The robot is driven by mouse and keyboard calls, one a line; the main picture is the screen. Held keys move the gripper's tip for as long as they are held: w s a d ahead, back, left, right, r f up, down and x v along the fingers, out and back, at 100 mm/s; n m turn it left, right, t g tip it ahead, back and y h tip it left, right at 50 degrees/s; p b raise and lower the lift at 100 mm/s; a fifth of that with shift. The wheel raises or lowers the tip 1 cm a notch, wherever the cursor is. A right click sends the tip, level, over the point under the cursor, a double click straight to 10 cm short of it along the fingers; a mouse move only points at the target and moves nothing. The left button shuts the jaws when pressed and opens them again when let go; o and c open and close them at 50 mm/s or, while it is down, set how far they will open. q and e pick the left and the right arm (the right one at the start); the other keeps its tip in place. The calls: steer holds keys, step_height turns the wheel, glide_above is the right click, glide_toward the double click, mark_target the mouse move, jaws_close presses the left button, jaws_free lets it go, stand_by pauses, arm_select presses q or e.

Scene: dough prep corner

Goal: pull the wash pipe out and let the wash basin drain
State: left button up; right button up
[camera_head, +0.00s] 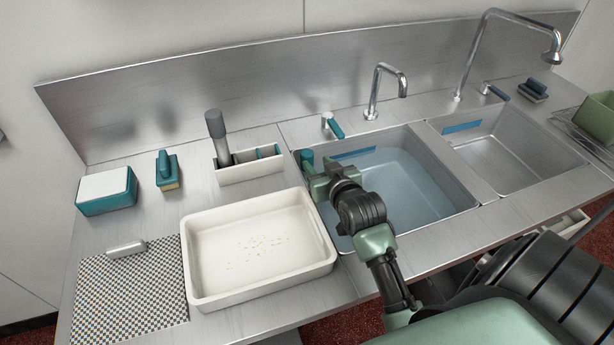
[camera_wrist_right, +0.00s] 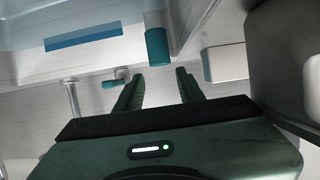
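The wash basin (camera_head: 452,187) is the left of two sunken steel basins and holds clear bluish water. The wash pipe (camera_head: 307,158) shows its teal top in the basin's back left corner. In the right wrist view the wash pipe (camera_wrist_right: 157,48) has a teal end and a pale shaft, just ahead of my fingertips. My right gripper (camera_head: 318,175) is over the basin's left side, close to the pipe. Its fingers (camera_wrist_right: 158,80) are apart with nothing between them, and no contact with the pipe shows. The pipe's lower part is hidden in the head view. My left gripper is not in view.
A second basin (camera_head: 512,170) without visible water lies to the right. A tap (camera_head: 384,85) and teal lever (camera_head: 334,126) stand behind the wash basin. A white tray (camera_head: 195,283) and a divided caddy (camera_head: 232,175) sit close on the left.

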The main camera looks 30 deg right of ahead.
mark_target(309, 158)
steer(key=shift+f+p+x, duration=0.15)
steer(key=shift+x, duration=1.8)
steer(key=shift+f+p+x, duration=0.15)
steer(key=shift+x, duration=1.8)
steer(key=shift+s+a+r, duration=0.1)
steer(key=shift+s, duration=0.05)
jaws_close()
